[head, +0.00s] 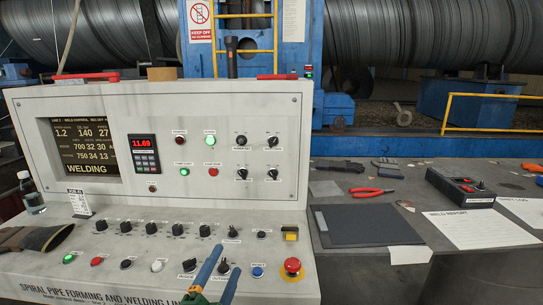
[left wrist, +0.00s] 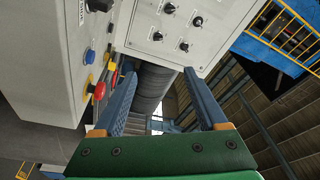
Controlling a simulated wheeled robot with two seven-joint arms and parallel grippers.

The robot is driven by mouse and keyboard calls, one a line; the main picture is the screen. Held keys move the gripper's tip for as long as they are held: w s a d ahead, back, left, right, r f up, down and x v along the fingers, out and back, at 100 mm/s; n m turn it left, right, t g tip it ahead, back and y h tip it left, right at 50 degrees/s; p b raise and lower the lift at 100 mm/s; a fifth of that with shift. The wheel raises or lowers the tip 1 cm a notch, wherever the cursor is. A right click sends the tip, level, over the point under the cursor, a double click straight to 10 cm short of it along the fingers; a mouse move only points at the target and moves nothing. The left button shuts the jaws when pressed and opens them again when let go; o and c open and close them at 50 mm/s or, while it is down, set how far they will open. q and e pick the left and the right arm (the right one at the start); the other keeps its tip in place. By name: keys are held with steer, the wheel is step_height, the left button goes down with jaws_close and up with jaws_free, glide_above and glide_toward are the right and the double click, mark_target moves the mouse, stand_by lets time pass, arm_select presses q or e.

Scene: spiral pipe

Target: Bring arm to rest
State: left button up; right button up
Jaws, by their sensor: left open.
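My left gripper (head: 227,259) comes up from the bottom edge of the head view, in front of the lower, sloping part of the grey control console (head: 222,95). Its two blue fingers are apart, with nothing between them. In the left wrist view the left gripper (left wrist: 159,73) also shows open and empty, with the console's side and knobs beyond it. A dark roller-like shape shows between the fingers there. Whether the fingers touch the console cannot be told. My right gripper is in neither view.
A red emergency button (head: 292,266), a blue button (head: 257,272) and a yellow switch (head: 290,233) sit right of the gripper. A dark glove (head: 45,238) and bottle (head: 31,196) are at left. The right bench holds a black mat (head: 362,226), red pliers (head: 371,192) and papers.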

arm_select(q)
steer(key=s+a+f+n+g+y, duration=0.25)
steer(key=s+f+n+g, duration=0.2)
steer(key=f, duration=0.35)
steer(key=s+a+f+n+g+y, duration=0.2)
steer(key=s+a+f+n+g, duration=0.3)
steer(key=f, duration=0.3)
steer(key=s+f+n+g, duration=0.2)
steer(key=s+f+g, duration=0.1)
steer(key=s, duration=0.5)
steer(key=s+f+n+g, duration=0.2)
steer(key=s+f, duration=0.2)
steer(key=s, duration=0.4)
step_height(320, 180, down, 16)
steer(key=s+g, duration=0.2)
steer(key=s, duration=0.1)
steer(key=s+a+f+g+p, duration=0.1)
steer(key=s+a+f, duration=0.1)
steer(key=s+f, duration=0.7)
steer(key=s, duration=0.2)
steer(key=shift+s+f+m, duration=0.3)
steer(key=shift+s+m, duration=0.05)
